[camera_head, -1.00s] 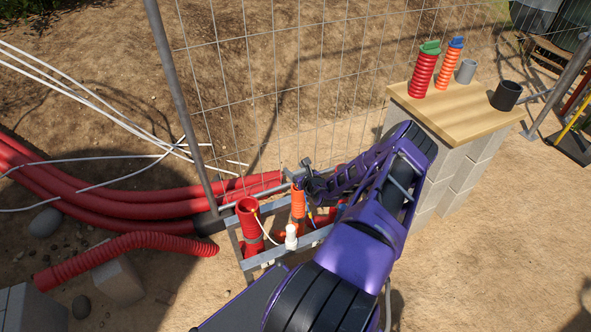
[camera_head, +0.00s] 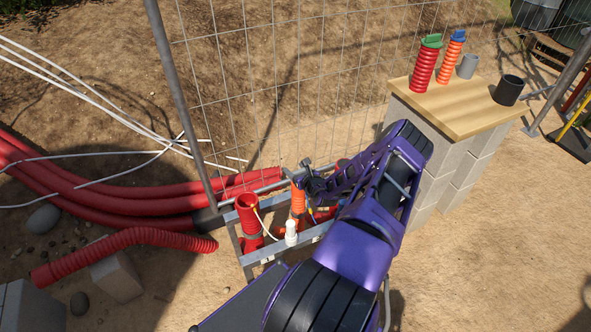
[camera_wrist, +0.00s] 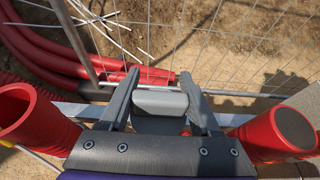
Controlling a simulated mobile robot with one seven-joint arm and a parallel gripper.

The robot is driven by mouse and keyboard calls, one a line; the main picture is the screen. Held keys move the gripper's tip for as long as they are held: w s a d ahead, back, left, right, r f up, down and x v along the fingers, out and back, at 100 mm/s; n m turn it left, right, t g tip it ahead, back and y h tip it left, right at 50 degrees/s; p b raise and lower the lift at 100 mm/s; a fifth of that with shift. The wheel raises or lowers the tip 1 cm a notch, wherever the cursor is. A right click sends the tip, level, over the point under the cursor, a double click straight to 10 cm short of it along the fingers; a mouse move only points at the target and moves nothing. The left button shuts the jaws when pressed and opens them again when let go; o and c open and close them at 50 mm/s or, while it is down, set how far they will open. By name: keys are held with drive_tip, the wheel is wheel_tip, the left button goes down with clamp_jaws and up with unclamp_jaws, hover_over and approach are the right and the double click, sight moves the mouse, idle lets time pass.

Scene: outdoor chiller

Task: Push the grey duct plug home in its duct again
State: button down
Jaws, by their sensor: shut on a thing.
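The grey duct plug (camera_wrist: 160,103) is held between the two fingers of my gripper (camera_wrist: 159,80) in the wrist view, lying across them. In the head view my gripper (camera_head: 302,176) is at the top of a thin orange duct (camera_head: 298,203) in a metal frame. The plug is hard to pick out there. The duct's mouth is hidden by my gripper, so I cannot tell whether the plug is in it or just above it.
An open red duct (camera_head: 248,215) stands left of my gripper; another red duct (camera_wrist: 280,133) shows at right in the wrist view. The metal frame (camera_head: 262,256) surrounds them. A wire fence (camera_head: 265,80) is close behind. A wooden-topped block table (camera_head: 455,105) holds plugged duct pieces and cups.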

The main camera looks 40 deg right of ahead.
drive_tip(key=shift+f, duration=0.2)
drive_tip(key=shift+f+b, duration=0.65)
drive_tip(key=shift+f, duration=0.1)
unclamp_jaws()
drive_tip(key=shift+r, duration=0.1)
drive_tip(key=p+v, duration=0.5)
drive_tip(key=v, duration=0.2)
drive_tip(key=shift+p, duration=0.3)
